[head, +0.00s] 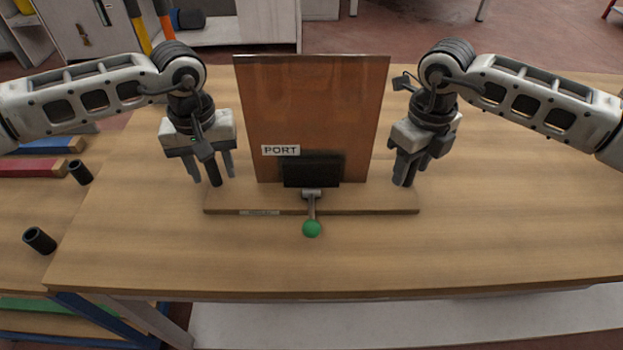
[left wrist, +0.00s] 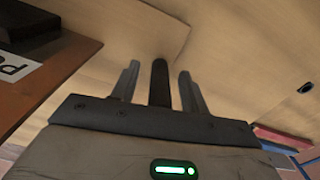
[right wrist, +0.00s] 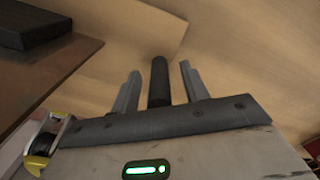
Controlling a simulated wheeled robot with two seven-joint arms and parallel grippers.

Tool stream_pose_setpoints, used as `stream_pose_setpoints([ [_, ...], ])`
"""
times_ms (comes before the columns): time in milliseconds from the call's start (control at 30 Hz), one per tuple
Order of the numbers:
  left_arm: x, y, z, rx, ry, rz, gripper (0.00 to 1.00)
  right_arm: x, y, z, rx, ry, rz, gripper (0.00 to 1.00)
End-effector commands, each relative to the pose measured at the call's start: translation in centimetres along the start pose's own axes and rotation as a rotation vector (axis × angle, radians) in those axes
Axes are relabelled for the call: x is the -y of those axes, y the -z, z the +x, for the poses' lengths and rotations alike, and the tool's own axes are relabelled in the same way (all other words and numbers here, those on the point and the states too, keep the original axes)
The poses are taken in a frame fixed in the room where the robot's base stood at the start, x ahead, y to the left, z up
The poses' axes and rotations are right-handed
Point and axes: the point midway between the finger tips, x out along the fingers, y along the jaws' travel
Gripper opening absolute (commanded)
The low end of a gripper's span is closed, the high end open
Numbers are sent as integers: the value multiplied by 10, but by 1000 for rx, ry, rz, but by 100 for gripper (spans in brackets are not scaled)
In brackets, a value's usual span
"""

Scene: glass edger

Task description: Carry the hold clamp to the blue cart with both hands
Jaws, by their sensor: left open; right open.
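The hold clamp stands on the table as a flat wooden base (head: 365,198) with a dark clamp block (head: 312,170) and a lever ending in a green ball (head: 311,228). A brown panel (head: 315,105) labelled PORT stands upright at the block. My left gripper (head: 212,172) is open around a black upright handle (left wrist: 160,82) at the base's left end. My right gripper (head: 406,172) is open around the matching handle (right wrist: 159,80) at the right end. Each handle stands between the fingers, with gaps showing in the wrist views.
The blue frame (head: 85,312) carries a wooden top (head: 30,205) beside the table's left edge. The table (head: 520,220) is clear to the right and front.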

Motion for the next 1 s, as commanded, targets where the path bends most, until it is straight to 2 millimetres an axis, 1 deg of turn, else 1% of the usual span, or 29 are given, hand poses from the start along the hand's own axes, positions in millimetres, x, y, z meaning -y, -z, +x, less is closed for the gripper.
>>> stream_pose_setpoints([
  [267, 0, 0, 1, 0, 0, 0, 45, 0, 0, 2, -1, 0, -1, 45],
  [300, 0, 0, 1, 0, 0, 0, 40, 0, 0, 1, -1, 0, -1, 40],
  [367, 0, 0, 1, 0, 0, 0, 23, 0, 0, 1, -1, 0, -1, 23],
  [400, 0, 0, 1, 0, 0, 0, 12, 0, 0, 1, -1, 0, -1, 12],
  [433, 0, 0, 1, 0, 0, 0, 3, 0, 0, 1, -1, 0, -1, 3],
  [467, 0, 0, 1, 0, 0, 0, 0, 0, 0, 1, -1, 0, -1, 0],
  [833, 0, 1, -3, -3, -2, -1, 0, 0, -1, -3, 3, 0, -1, 0],
  [1000, 0, 1, -13, -3, -2, -1, 0, 0, -1, -13, 3, 0, -1, 0],
])
